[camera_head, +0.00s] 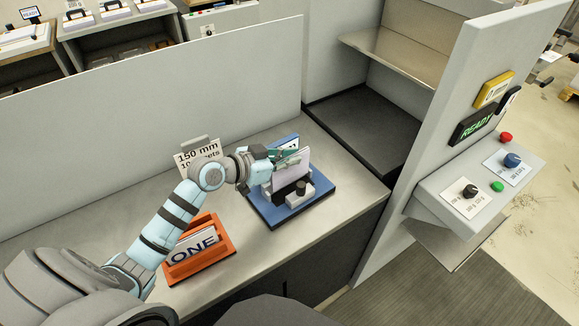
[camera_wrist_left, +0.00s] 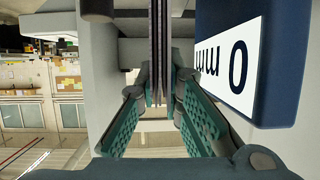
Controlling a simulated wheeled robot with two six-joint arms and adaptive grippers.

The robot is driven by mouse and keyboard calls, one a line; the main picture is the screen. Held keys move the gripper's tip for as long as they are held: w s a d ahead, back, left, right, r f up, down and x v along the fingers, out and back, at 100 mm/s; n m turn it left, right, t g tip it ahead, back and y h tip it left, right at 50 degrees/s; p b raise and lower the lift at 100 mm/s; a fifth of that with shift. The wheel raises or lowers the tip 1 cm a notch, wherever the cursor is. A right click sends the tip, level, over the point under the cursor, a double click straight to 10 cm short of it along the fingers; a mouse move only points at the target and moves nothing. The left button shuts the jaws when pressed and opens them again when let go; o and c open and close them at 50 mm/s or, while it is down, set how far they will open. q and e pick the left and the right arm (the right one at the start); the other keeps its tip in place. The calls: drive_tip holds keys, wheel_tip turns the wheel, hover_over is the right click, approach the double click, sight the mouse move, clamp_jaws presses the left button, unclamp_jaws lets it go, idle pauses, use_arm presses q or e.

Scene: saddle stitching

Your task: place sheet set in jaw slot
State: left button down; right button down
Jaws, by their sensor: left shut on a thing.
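The sheet set (camera_head: 293,170) is a thin, pale lavender stack standing upright. My left gripper (camera_head: 288,160) is shut on its upper left part. In the left wrist view the set shows edge-on as thin dark layers (camera_wrist_left: 157,45) between the green-padded fingers (camera_wrist_left: 160,95). The jaw fixture (camera_head: 292,208) is a blue base with a black jaw and pale blocks. The set is at the jaw, its lower edge hidden behind the front blocks, so I cannot tell how deep it sits in the slot. My right gripper is not in view.
An orange tray (camera_head: 228,243) marked "ONE" stands left of the fixture. A blue-and-white block (camera_head: 286,143) rises behind the jaw. A control panel (camera_head: 478,192) is at right. The bench (camera_head: 345,190) right of the fixture is clear.

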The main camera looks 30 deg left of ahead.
use_arm(q)
drive_tip(key=shift+f, duration=1.35)
drive_tip(key=shift+f, duration=0.1)
drive_tip(key=c, duration=1.7)
unclamp_jaws()
drive_tip(key=p+v, duration=0.1)
drive_tip(key=v, duration=0.5)
drive_tip(key=p+v, duration=0.1)
drive_tip(key=v, duration=0.5)
drive_tip(key=shift+r, duration=0.25)
drive_tip(key=shift+d, duration=0.1)
